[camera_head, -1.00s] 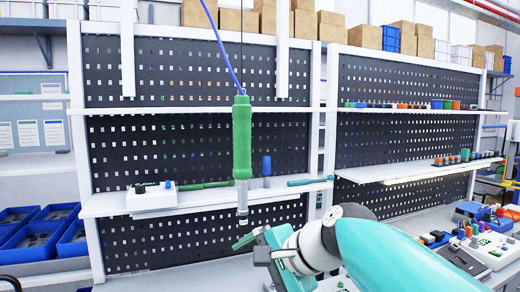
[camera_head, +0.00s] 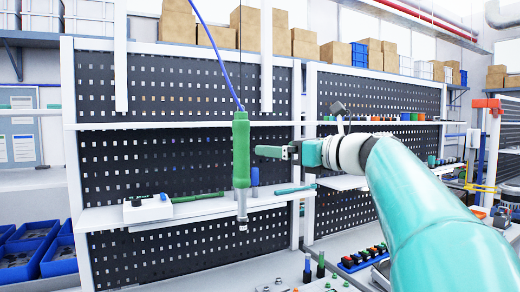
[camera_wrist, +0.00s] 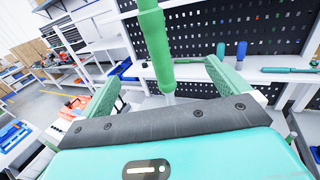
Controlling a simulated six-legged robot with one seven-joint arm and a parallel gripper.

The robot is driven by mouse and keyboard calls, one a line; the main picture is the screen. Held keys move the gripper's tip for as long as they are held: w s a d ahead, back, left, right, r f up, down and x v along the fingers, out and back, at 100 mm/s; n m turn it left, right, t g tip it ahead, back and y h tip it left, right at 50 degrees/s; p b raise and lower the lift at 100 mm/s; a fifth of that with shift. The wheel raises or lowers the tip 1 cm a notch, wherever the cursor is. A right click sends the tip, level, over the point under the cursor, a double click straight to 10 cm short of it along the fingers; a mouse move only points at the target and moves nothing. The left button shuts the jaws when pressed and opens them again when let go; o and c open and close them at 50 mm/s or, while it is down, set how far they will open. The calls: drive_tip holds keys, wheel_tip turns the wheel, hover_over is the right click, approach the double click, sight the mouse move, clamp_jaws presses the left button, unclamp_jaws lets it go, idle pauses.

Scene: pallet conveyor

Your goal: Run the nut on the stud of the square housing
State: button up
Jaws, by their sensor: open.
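A green hanging nutrunner (camera_head: 241,150) with a metal lower end hangs upright from a cable in front of the pegboard. It also shows in the wrist view (camera_wrist: 155,35), between my two green fingers. My gripper (camera_head: 272,151) is level with the tool's green body, just right of it in the head view. In the wrist view my gripper (camera_wrist: 163,75) is open and its fingers stand apart on either side of the tool, not closed on it. I cannot make out the square housing, its stud or the nut.
A white shelf (camera_head: 100,221) behind the tool carries a white box (camera_head: 148,208), a blue upright piece (camera_head: 255,177) and green tools. Blue bins (camera_head: 60,257) stand at the left. Dark upright posts (camera_head: 307,269) and a blue tray (camera_head: 362,257) are on the bench below.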

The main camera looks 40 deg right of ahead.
sight(247, 143)
drive_tip(key=shift+w+a+r, duration=0.1)
drive_tip(key=shift+w+a, duration=0.2)
drive_tip(key=shift+w, duration=1.85)
drive_tip(key=shift+w+a+r, duration=0.1)
drive_tip(key=shift+w+a, duration=0.15)
drive_tip(key=shift+w, duration=1.85)
drive_tip(key=shift+w+a, duration=0.3)
drive_tip(key=shift+w, duration=1.85)
drive_tip(key=shift+c, duration=0.2)
clamp_jaws()
drive_tip(key=shift+r, duration=0.1)
